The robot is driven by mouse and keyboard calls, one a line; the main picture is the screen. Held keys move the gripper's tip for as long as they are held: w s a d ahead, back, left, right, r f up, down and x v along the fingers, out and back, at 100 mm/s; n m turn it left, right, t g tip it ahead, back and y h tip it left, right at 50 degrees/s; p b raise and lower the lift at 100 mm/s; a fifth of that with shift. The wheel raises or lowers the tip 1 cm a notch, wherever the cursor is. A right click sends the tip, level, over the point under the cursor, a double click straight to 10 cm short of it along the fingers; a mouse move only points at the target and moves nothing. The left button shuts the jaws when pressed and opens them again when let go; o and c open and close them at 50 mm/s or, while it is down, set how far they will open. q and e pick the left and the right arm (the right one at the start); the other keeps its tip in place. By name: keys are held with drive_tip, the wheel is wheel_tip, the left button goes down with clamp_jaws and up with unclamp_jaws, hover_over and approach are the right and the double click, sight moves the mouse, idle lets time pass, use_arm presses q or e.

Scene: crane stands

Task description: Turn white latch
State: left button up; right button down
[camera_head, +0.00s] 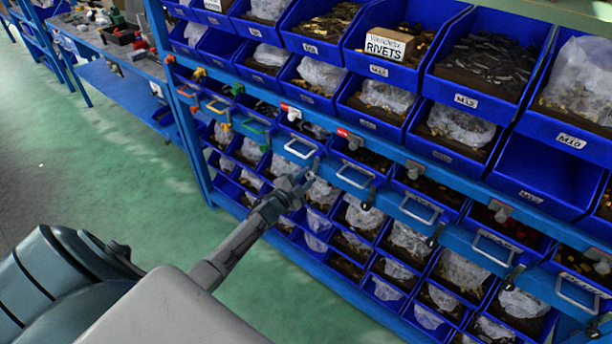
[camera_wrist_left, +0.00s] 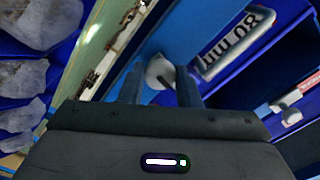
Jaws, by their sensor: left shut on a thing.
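The white latch (camera_wrist_left: 158,72) shows in the left wrist view as a small rounded white knob on a blue rail. It sits between the two fingers of my left gripper (camera_wrist_left: 160,88), which is shut on it. The fingers partly cover the latch, so its exact turn angle is hard to tell. In the head view my left gripper (camera_head: 303,182) reaches in from the lower left to the front of the blue shelf rack, near a pale handle (camera_head: 300,148). The latch is too small and covered to make out there. My right gripper is not in view.
Blue bins (camera_head: 495,62) with bagged parts fill the rack above and below the rails. Red-and-white latches (camera_head: 350,138) and further handles (camera_head: 355,177) line the rails. A label (camera_wrist_left: 237,42) is beside the latch. Green floor (camera_head: 110,170) is open at the left.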

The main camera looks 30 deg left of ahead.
use_arm(q)
drive_tip(key=shift+n, duration=0.7)
drive_tip(key=shift+f+p, duration=0.1)
drive_tip(key=shift+p, duration=0.2)
drive_tip(key=o, duration=1)
drive_tip(key=shift+s, duration=0.15)
drive_tip(key=shift+s+f, duration=0.1)
drive_tip(key=shift+s, duration=0.2)
drive_tip(key=shift+s+a+b, duration=0.2)
drive_tip(key=shift+s+b, duration=0.65)
drive_tip(key=shift+s, duration=1.65)
drive_tip(key=shift+s+a+b, duration=0.2)
drive_tip(key=shift+s+b, duration=0.6)
drive_tip(key=shift+s, duration=1.65)
